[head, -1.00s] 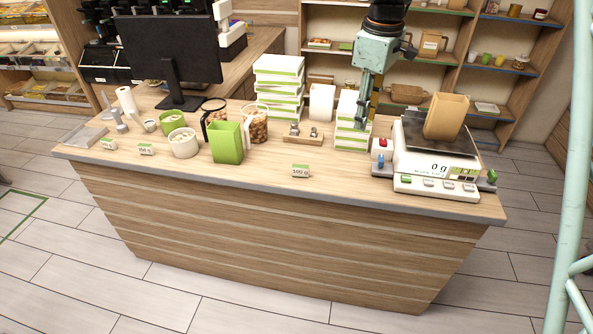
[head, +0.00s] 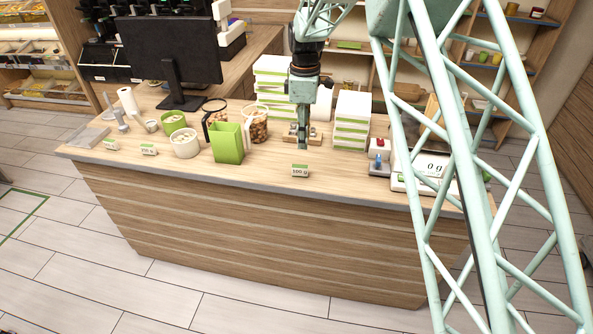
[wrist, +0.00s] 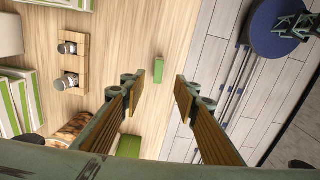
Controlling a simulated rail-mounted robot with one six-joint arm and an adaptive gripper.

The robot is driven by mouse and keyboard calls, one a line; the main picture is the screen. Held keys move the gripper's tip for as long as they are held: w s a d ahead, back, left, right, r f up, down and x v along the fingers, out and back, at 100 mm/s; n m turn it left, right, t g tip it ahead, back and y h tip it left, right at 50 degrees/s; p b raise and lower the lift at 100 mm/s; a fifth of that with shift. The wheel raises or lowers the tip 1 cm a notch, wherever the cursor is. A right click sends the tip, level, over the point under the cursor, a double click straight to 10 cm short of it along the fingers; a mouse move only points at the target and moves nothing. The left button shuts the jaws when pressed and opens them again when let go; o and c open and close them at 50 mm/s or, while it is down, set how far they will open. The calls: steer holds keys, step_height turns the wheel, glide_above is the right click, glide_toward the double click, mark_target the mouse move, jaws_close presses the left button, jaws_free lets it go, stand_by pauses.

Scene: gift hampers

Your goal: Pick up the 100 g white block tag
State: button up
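My gripper (head: 303,147) points down above the counter, just behind the tag in the head view. In the wrist view my gripper (wrist: 157,82) is open with nothing between its fingers. The tag is apart from both fingers.
A green box (head: 228,143) stands left of the tag, with a jar of nuts (head: 258,128) behind. A wooden weight holder (head: 290,134) sits behind my gripper. White-green boxes (head: 352,120) and the scale (head: 398,180) are at right. The counter around the tag is clear.

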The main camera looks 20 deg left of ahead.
mark_target(300, 166)
steer(key=shift+a+f, duration=0.65)
steer(key=shift+a, duration=0.05)
steer(key=shift+f, duration=0.1)
steer(key=shift+f+p, duration=0.4)
steer(key=shift+f, duration=3.8)
steer(key=shift+f, duration=0.1)
steer(key=shift+d+f+p, duration=0.15)
steer(key=shift+f+p, duration=0.4)
steer(key=shift+f, duration=1.95)
steer(key=c, duration=0.9)
